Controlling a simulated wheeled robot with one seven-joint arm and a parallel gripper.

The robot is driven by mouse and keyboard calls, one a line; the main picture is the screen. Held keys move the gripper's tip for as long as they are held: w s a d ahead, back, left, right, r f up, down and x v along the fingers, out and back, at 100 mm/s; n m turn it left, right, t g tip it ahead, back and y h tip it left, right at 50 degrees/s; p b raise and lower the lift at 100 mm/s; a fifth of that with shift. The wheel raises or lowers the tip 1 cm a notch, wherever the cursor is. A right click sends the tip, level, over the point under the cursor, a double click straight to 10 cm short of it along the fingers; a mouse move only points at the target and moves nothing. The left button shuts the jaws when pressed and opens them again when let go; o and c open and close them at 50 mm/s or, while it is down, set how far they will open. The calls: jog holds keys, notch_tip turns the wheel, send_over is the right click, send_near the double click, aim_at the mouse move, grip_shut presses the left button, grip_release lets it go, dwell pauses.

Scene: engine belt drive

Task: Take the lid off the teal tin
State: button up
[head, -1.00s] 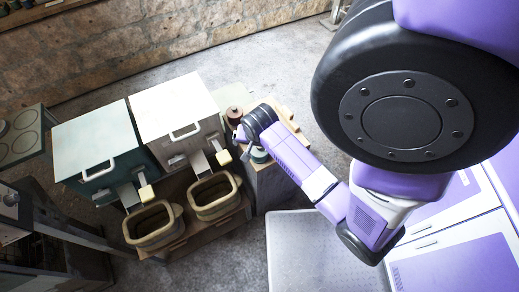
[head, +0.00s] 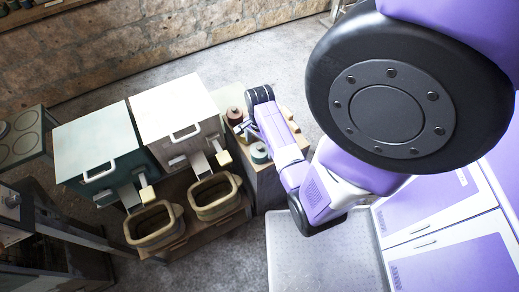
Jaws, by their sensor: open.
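The teal tin (head: 259,154) is a small round tin on the wooden stand right of the two machines. Its top looks covered, with a small knob, but it is too small to be sure. My gripper (head: 247,129) is at the end of the purple arm, just behind the tin in the picture and apart from it. It is small and partly hidden by my dark wrist; it looks open and empty.
A reddish-brown tin (head: 234,114) stands on the same stand, behind and left of my gripper. A white machine (head: 172,108) and a teal machine (head: 95,143) stand left, with two olive bins (head: 153,226) in front. Grey floor lies behind.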

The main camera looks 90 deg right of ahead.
jog(key=shift+f, duration=0.7)
jog(key=c, duration=1.4)
